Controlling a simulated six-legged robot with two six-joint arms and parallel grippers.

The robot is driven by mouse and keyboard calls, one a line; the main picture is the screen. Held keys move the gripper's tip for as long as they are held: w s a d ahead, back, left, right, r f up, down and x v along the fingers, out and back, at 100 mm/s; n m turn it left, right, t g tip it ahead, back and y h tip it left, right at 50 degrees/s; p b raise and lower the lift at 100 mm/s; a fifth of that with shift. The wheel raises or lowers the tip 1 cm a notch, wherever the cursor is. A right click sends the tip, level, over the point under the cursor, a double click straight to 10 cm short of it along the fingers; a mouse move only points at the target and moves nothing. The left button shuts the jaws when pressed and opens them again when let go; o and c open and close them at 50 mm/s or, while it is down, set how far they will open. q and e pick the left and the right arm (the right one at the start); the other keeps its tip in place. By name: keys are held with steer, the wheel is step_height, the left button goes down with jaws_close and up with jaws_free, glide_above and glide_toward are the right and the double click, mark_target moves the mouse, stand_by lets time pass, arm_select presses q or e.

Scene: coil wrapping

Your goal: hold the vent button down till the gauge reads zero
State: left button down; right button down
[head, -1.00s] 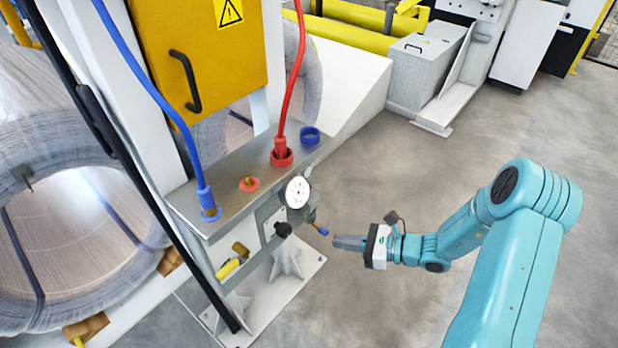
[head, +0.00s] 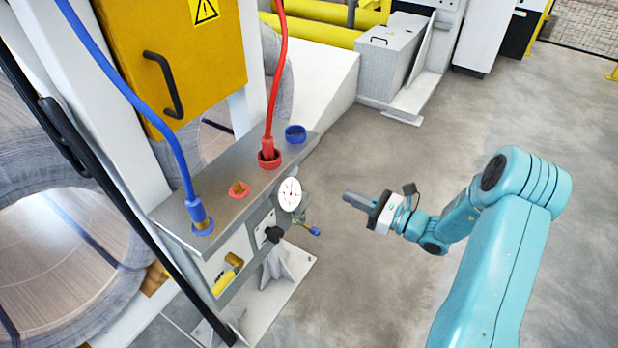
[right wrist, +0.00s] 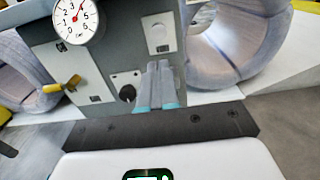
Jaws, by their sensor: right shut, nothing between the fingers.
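The round white gauge (head: 290,194) sits at the front of the grey panel, below the hoses. In the right wrist view the gauge (right wrist: 78,18) has a red needle pointing up and slightly right, off zero. A pale plate with a round, light button-like disc (right wrist: 158,30) is on the panel face there; I cannot tell if it is the vent button. A black knob (right wrist: 127,93) is lower left of it, also in the head view (head: 273,235). My right gripper (head: 347,196) is shut and empty, apart from the panel, its fingers pointing toward it. My left gripper is out of view.
A red hose (head: 275,85) and a blue hose (head: 140,105) plug into the panel top (head: 225,190). A yellow handle (head: 228,275) is lower left. The floor (head: 400,150) right of the panel is clear.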

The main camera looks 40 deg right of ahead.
mark_target(295, 172)
steer(key=x, duration=1.4)
steer(key=shift+b, duration=0.35)
